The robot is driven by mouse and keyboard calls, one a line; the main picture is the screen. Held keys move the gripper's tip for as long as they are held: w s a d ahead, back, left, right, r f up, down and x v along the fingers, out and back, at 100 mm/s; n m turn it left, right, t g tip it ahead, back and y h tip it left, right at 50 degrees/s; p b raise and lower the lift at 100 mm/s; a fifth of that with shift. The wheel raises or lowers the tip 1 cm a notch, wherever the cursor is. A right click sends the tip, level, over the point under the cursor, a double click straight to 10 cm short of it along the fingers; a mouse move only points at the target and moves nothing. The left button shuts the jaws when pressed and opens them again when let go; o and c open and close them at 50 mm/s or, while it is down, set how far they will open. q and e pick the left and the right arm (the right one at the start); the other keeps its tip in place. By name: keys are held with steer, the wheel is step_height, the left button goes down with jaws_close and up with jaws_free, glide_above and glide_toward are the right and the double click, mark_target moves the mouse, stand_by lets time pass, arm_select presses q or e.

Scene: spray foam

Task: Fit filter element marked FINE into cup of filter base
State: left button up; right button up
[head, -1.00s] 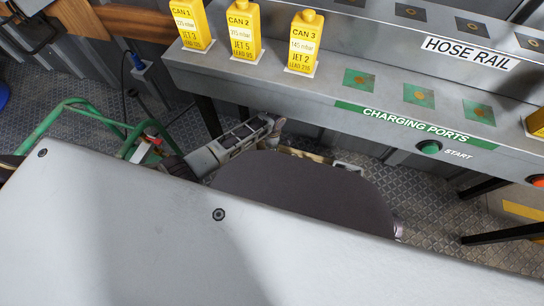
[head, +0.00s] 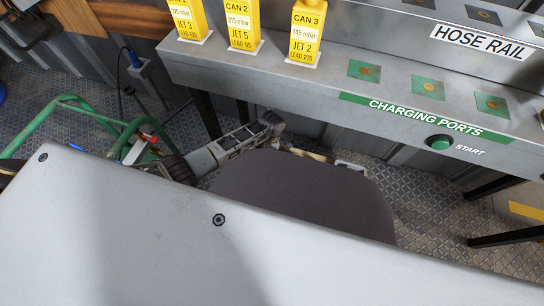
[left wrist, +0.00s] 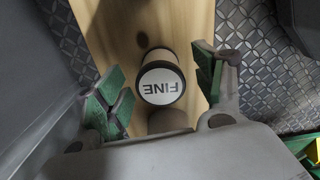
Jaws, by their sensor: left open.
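My left gripper (left wrist: 160,72) is open, with green-padded fingers to the left and right of the element. Gaps show on both sides, so it is not gripped. In the head view part of my left arm shows, but its fingers cannot be made out. My right gripper is not in view. I see no filter base or cup.
A grey metal bench (head: 290,85) carries yellow cans (head: 305,32), green charging-port pads (head: 428,87) and a green START button (head: 440,142). A green tubular frame (head: 85,105) stands at left on the patterned floor (head: 440,220). A small brown round-ended part (left wrist: 169,121) shows below the element.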

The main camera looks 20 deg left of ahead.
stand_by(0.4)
arm_select(q)
steer(key=c, duration=1.1)
steer(key=shift+r, duration=0.2)
steer(key=shift+c, duration=0.2)
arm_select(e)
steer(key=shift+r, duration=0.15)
arm_select(q)
steer(key=shift+r+p, duration=0.85)
steer(key=shift+r, duration=0.2)
step_height(320, 180, up, 5)
steer(key=p, duration=0.3)
steer(key=shift+r, duration=0.2)
steer(key=shift+r+p, duration=0.55)
steer(key=shift+r, duration=0.5)
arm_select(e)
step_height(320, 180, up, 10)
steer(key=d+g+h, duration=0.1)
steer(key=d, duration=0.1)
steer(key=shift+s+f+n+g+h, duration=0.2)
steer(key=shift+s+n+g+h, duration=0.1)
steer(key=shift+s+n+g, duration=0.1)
